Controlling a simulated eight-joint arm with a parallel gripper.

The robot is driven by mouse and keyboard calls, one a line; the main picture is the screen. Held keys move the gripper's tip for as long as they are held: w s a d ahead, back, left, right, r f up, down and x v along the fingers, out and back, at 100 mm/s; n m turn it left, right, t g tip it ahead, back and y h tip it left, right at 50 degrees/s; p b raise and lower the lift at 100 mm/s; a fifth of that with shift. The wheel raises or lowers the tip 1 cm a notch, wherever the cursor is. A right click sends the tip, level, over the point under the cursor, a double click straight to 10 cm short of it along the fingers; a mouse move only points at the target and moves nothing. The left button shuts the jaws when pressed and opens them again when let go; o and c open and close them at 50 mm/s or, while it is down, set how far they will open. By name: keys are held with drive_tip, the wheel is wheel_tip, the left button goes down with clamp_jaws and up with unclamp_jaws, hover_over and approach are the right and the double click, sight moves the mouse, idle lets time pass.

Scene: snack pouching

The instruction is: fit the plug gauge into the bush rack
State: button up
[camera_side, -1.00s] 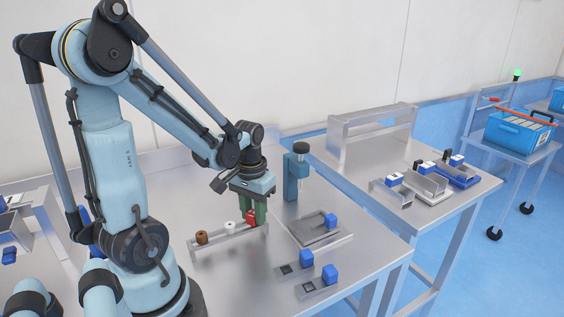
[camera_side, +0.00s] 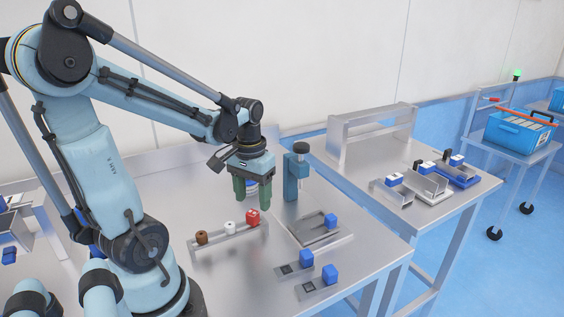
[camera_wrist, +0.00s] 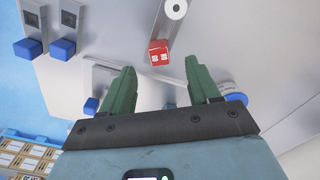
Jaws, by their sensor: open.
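The bush rack (camera_side: 228,245) is a long low metal rail on the table in the side view, with a brown piece (camera_side: 201,237), a white piece (camera_side: 230,227) and a red piece (camera_side: 252,217) along it. I take the red piece to be the plug gauge; it stands at the rack's right end. How deep it sits is hard to tell. My gripper (camera_side: 252,205) is open and empty just above it, fingers pointing down. In the wrist view, the red piece (camera_wrist: 159,50) shows white marks and lies beyond my gripper (camera_wrist: 161,66), with the rack (camera_wrist: 181,35) running up from it.
A metal tray with a blue block (camera_side: 330,220) and two small plates with blue blocks (camera_side: 306,258) lie to the right. A blue-and-white round thing (camera_wrist: 232,91) stands near my right finger in the wrist view.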

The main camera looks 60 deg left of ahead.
sight(254, 212)
wheel_tip(254, 212, up, 7)
drive_tip(key=shift+r, duration=0.2)
idle(0.3)
drive_tip(key=shift+d, duration=0.1)
drive_tip(key=w+d+f+m+t, duration=0.1)
drive_tip(key=w+d+m+t, duration=0.1)
drive_tip(key=d, duration=0.4)
drive_tip(key=w+d+f+m+t, duration=0.1)
drive_tip(key=w+d+m+t, duration=0.1)
drive_tip(key=d+m+t, duration=0.2)
drive_tip(key=d+t, duration=0.1)
drive_tip(key=d, duration=0.2)
drive_tip(key=shift+w+d+f, duration=0.2)
drive_tip(key=shift+d, duration=0.1)
